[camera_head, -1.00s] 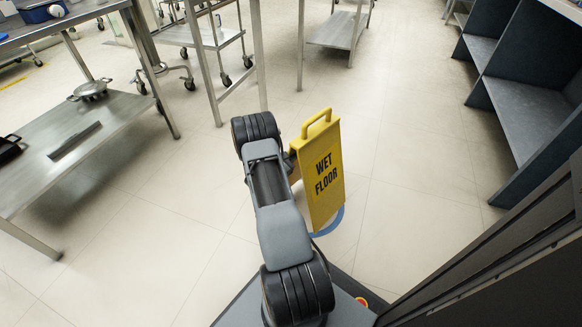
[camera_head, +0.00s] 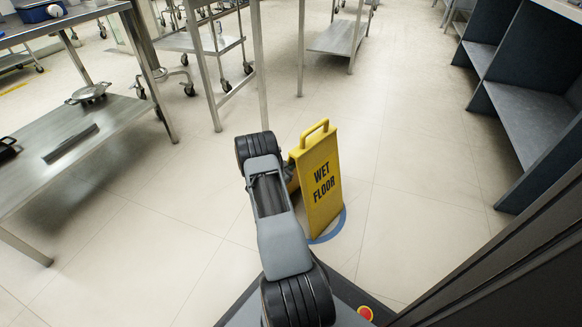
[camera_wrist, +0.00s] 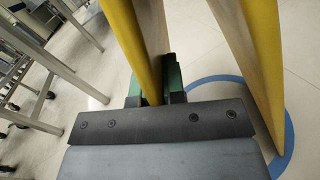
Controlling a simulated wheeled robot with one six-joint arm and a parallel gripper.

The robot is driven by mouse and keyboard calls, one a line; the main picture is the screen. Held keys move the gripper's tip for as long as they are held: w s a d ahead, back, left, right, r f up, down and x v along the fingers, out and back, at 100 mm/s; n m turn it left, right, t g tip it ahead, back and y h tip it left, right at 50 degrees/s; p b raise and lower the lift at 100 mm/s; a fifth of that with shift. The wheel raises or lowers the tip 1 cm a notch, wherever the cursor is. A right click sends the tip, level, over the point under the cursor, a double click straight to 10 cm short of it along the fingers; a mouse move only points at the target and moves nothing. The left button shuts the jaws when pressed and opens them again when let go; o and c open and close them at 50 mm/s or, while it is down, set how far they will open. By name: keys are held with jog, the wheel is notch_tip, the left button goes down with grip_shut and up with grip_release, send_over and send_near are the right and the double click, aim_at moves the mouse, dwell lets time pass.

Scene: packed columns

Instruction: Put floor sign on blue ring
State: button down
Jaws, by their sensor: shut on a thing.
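The yellow "WET FLOOR" sign (camera_head: 320,182) stands upright just right of my arm in the head view. Its lower edge overlaps the blue ring (camera_head: 331,236) on the floor, which shows at the sign's foot and right side. In the wrist view my gripper (camera_wrist: 156,92) is shut on one yellow panel of the floor sign (camera_wrist: 128,40); the other panel stands to the right, its lower end near the ring's band (camera_wrist: 288,135). I cannot tell whether the sign touches the floor. The rest of the ring is hidden behind the sign and my gripper.
Metal tables stand at the left, one with a lower shelf (camera_head: 110,122) holding pans. A wheeled metal cart (camera_head: 205,42) is at the back. A dark shelf unit (camera_head: 515,95) stands at the right. The floor (camera_head: 410,150) between them is clear.

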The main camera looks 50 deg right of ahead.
jog(key=c, duration=1.2)
grip_release()
